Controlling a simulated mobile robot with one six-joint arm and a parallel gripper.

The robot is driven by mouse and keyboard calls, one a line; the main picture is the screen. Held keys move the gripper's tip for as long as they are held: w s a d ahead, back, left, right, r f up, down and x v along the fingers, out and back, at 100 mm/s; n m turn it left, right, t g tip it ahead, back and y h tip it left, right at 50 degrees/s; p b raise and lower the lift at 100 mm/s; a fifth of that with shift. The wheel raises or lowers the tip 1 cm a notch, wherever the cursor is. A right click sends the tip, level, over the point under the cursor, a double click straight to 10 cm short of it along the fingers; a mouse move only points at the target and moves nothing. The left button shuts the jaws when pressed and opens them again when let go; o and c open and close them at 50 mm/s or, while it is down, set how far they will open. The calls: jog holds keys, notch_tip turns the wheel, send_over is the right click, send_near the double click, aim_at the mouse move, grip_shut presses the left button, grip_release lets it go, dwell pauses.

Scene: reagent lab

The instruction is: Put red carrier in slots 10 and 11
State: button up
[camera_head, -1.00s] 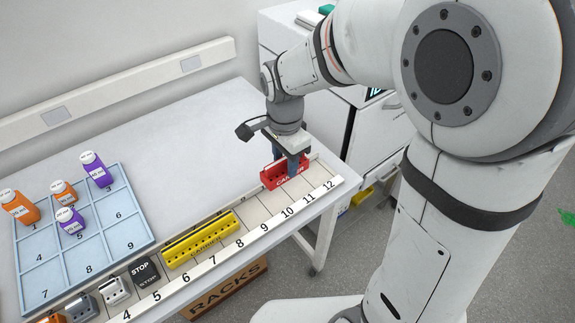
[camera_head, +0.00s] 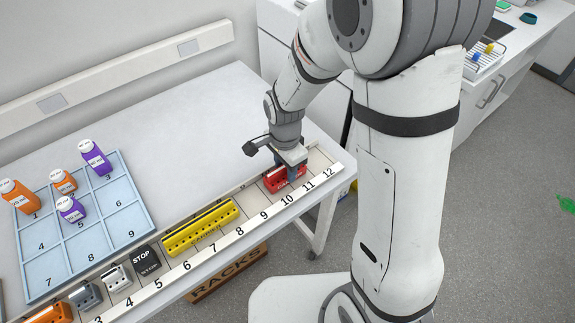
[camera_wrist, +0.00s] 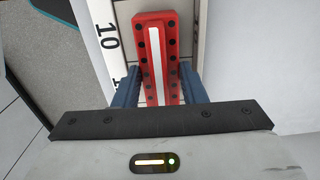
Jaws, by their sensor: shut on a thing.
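The red carrier (camera_head: 273,184) is at the slotted rail (camera_head: 250,238) on the bench's front edge, by the numbers 10 and 11. My gripper (camera_head: 291,172) is above it with its blue fingers down on either side, shut on it. In the wrist view the red carrier (camera_wrist: 158,50) shows between the blue fingers (camera_wrist: 160,90), with the number 10 beside it. The carrier looks low in the rail; whether it is fully seated I cannot tell. My gripper hides part of it.
A yellow carrier (camera_head: 202,228) lies in the rail around slots 6 to 8. A black STOP block (camera_head: 145,260) and smaller blocks stand left of it. A blue tray (camera_head: 125,232) holds orange and purple bottles.

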jog(key=shift+f, duration=0.1)
jog(key=o, duration=1)
jog(key=shift+o, duration=0.2)
notch_tip(320, 180, up, 12)
jog(key=s+d+r+n+t, duration=0.1)
jog(key=s+d+r+n, duration=0.2)
jog(key=s+d+n, duration=0.2)
jog(key=s+d+r+n+t, duration=0.2)
jog(key=s+d+r+n, duration=0.1)
jog(key=s+d+n, duration=0.3)
jog(key=shift+s+d+b, duration=0.4)
jog(key=shift+s+d, duration=0.35)
jog(key=shift+d, duration=0.2)
